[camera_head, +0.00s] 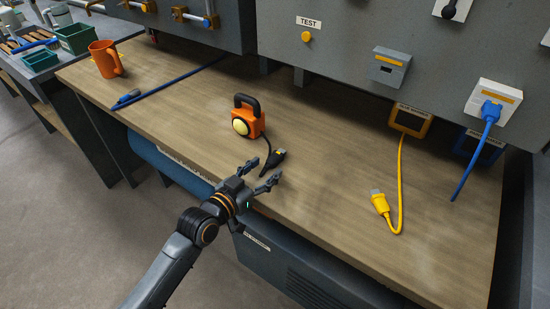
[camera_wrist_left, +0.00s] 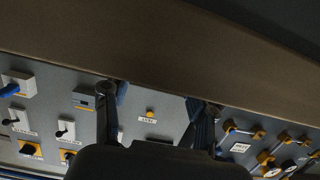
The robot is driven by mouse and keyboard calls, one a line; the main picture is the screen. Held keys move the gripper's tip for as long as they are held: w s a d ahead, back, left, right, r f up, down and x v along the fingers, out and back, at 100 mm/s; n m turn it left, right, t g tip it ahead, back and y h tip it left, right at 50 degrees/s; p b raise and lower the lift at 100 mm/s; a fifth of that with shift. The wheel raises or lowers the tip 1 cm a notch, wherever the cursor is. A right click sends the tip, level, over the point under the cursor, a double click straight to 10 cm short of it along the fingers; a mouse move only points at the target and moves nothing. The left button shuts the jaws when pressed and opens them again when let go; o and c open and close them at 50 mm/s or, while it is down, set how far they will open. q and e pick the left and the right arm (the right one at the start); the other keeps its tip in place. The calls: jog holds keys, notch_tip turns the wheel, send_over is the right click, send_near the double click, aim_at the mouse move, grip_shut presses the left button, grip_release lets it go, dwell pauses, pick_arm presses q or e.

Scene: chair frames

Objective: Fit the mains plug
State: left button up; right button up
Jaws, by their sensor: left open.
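A black plug (camera_head: 278,156) lies on the wooden bench, on a short black lead from an orange lamp (camera_head: 247,120) with a black handle and pale lens. My left gripper (camera_head: 262,174) is open and empty, at the near edge of the bench, just short of the plug. The plug is not clear in the left wrist view, where the open fingers (camera_wrist_left: 156,112) show against the grey panel. A grey unit with a dark slot (camera_head: 390,66) is on the panel. A white socket (camera_head: 493,100) at right holds a blue plug (camera_head: 491,112). My right gripper is out of view.
A yellow plug (camera_head: 380,202) and its cable lie on the bench at right. A TEST label and yellow button (camera_head: 306,37) are on the panel.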

aim_at(269, 163)
pick_arm(q)
jog(key=shift+w+a+x, duration=0.1)
jog(key=shift+a+x, duration=0.05)
jog(key=shift+x, duration=1.2)
jog(key=shift+w+a+x, duration=0.1)
jog(key=shift+a+x, duration=0.05)
jog(key=shift+x, duration=1.25)
jog(key=shift+f, duration=0.1)
grip_shut()
